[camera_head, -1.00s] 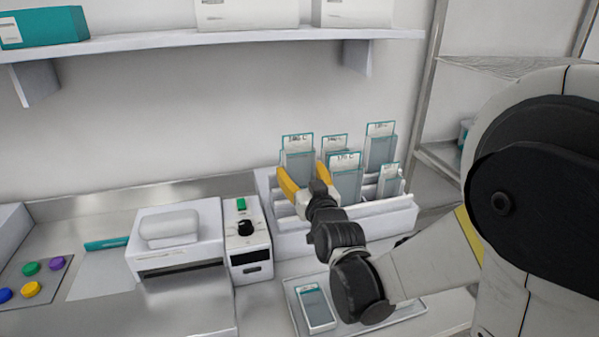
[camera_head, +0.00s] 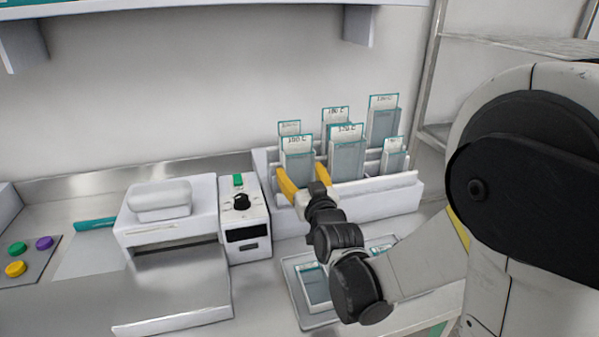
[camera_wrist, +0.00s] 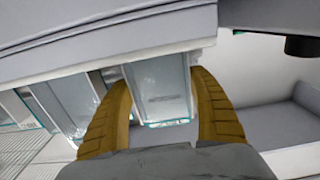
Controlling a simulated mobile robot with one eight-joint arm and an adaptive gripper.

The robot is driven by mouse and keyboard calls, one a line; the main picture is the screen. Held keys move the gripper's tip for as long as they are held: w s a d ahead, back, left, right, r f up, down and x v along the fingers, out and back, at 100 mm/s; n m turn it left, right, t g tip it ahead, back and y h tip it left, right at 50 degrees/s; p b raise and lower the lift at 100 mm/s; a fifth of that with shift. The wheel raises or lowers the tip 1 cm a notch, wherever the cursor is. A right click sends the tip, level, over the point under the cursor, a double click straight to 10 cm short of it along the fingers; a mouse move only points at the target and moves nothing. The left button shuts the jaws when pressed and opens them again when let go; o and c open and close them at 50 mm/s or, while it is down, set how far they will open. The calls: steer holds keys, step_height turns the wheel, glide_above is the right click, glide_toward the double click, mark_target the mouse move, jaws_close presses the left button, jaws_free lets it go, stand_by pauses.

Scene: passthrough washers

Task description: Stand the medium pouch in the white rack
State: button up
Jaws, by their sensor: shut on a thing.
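My gripper (camera_head: 301,178) has its yellow fingers on either side of a clear pouch (camera_head: 297,154) with a teal edge and a printed label, at the left of the white rack (camera_head: 390,197). The pouch stands roughly upright, its lower end hidden by the fingers and the rack's front. I cannot tell if it touches the rack floor. In the wrist view the held pouch (camera_wrist: 160,88) lies between both fingers (camera_wrist: 163,105). Several other pouches of differing sizes stand in the rack, including one (camera_head: 346,158) just right of the held one.
A tray (camera_head: 303,310) with pouches (camera_head: 316,287) lies in front of the rack, partly hidden by my arm. A control box (camera_head: 244,222) and a white sealing machine (camera_head: 165,215) stand left of the rack. Coloured buttons (camera_head: 15,269) are at far left.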

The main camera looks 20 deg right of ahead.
steer(key=shift+f, duration=0.4)
steer(key=o, duration=0.9)
steer(key=shift+s, duration=0.1)
steer(key=s+f+g, duration=0.2)
steer(key=s+g, duration=0.1)
steer(key=s, duration=0.6)
steer(key=s+f+g, duration=0.2)
steer(key=s+g, duration=0.2)
steer(key=s, duration=0.6)
steer(key=s+f+g, duration=0.3)
steer(key=s+g, duration=0.1)
steer(key=s, duration=0.5)
steer(key=shift+s, duration=0.2)
